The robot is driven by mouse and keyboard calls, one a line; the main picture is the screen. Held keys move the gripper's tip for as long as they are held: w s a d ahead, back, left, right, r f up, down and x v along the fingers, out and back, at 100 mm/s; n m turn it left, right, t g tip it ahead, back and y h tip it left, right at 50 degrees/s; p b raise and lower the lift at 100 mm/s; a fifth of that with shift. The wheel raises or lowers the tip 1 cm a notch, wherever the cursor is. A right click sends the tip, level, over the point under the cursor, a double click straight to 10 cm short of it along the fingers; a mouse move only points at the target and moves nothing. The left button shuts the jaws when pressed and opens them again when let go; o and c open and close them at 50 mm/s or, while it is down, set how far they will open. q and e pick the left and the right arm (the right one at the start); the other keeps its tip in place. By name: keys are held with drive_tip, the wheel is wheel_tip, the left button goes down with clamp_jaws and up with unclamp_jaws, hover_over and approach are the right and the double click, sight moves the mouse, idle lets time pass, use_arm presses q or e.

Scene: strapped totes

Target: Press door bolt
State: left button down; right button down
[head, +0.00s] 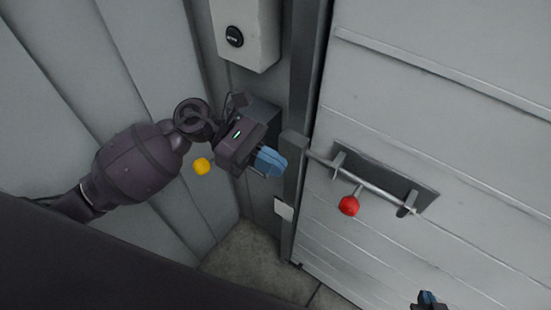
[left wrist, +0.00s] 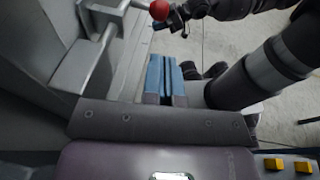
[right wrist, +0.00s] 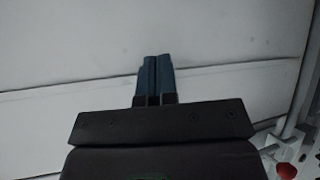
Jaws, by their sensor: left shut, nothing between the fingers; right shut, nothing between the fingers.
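The door bolt (head: 378,187) is a grey rod across brackets on a dark plate on the pale door. Its red ball knob (head: 348,206) hangs below the rod, and the rod's left end reaches the door frame. The red knob also shows at the top of the left wrist view (left wrist: 160,9) and in the lower right of the right wrist view (right wrist: 286,171). My left gripper (head: 272,162) is shut and empty, left of the frame and apart from the knob. My right gripper (head: 428,298) is shut and empty, low in front of the door, its blue fingers pointing at a door panel (right wrist: 155,62).
A pale box with a black button (head: 234,36) is on the wall above my left gripper. The grey door frame post (head: 293,190) stands between my left gripper and the bolt.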

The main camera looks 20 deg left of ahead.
sight(343, 204)
use_arm(q)
drive_tip(key=p+x, duration=0.1)
drive_tip(key=x, duration=1)
drive_tip(key=d, duration=0.2)
drive_tip(key=s+d, duration=0.1)
drive_tip(key=d, duration=0.1)
drive_tip(key=shift+s+d+r+p, duration=0.1)
drive_tip(key=shift+s+d+p, duration=0.15)
drive_tip(key=shift+p, duration=0.1)
drive_tip(key=shift+s+d, duration=0.1)
drive_tip(key=shift+d, duration=0.15)
drive_tip(key=b+v, duration=0.1)
drive_tip(key=v, duration=1)
idle(0.4)
